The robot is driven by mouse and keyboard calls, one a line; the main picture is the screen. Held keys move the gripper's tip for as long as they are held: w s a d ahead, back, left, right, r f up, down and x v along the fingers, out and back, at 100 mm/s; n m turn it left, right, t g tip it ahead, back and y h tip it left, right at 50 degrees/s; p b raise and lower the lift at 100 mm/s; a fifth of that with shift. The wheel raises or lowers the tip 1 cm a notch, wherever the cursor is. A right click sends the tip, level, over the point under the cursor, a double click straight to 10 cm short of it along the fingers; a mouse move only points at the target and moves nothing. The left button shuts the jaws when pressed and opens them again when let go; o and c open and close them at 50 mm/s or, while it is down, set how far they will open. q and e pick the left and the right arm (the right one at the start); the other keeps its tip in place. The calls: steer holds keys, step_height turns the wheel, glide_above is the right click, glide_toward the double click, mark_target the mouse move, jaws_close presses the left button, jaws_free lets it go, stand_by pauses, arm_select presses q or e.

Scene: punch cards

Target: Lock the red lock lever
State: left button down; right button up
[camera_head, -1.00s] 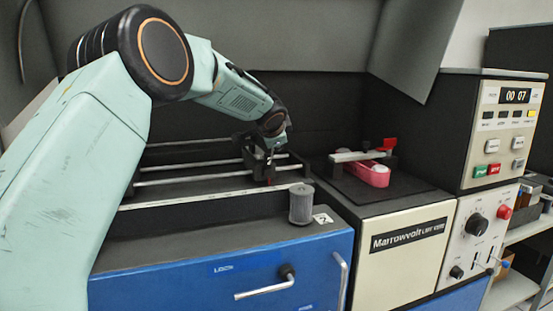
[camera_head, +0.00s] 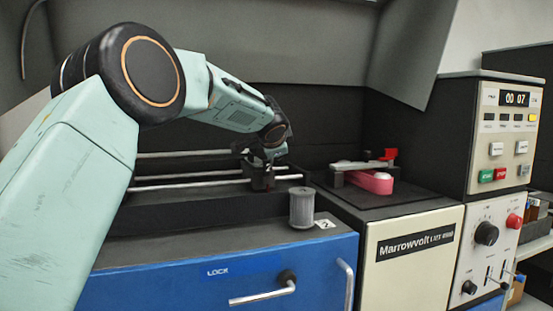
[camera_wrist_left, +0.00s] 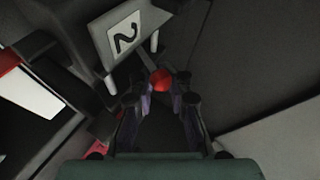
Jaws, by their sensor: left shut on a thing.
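The red lock lever shows as a round red knob (camera_wrist_left: 160,79) in the left wrist view, between the tips of my left gripper (camera_wrist_left: 160,92). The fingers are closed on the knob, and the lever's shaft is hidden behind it. In the head view my left gripper (camera_head: 262,172) is at the right end of the metal rails, behind the grey cylinder. The lever cannot be made out there, as the gripper covers it. My right gripper is in neither view.
A grey ribbed cylinder (camera_head: 301,207) stands on the blue cabinet (camera_head: 215,285), close in front of the gripper. A pink-red part (camera_head: 371,182) sits under a pale bar on the neighbouring unit. A control panel (camera_head: 505,125) stands at the right.

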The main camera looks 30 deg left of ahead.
arm_select(q)
steer(key=shift+d+f, duration=0.15)
steer(key=shift+f, duration=0.35)
steer(key=c, duration=1.7)
jaws_free()
steer(key=shift+s, duration=0.1)
steer(key=o, duration=0.3)
steer(key=shift+s+d+r, duration=0.15)
steer(key=shift+d+r, duration=0.05)
steer(key=shift+r, duration=0.05)
steer(key=o, duration=0.3)
steer(key=shift+r, duration=0.1)
steer(key=shift+o, duration=0.2)
steer(key=shift+a, duration=0.15)
steer(key=v, duration=1.2)
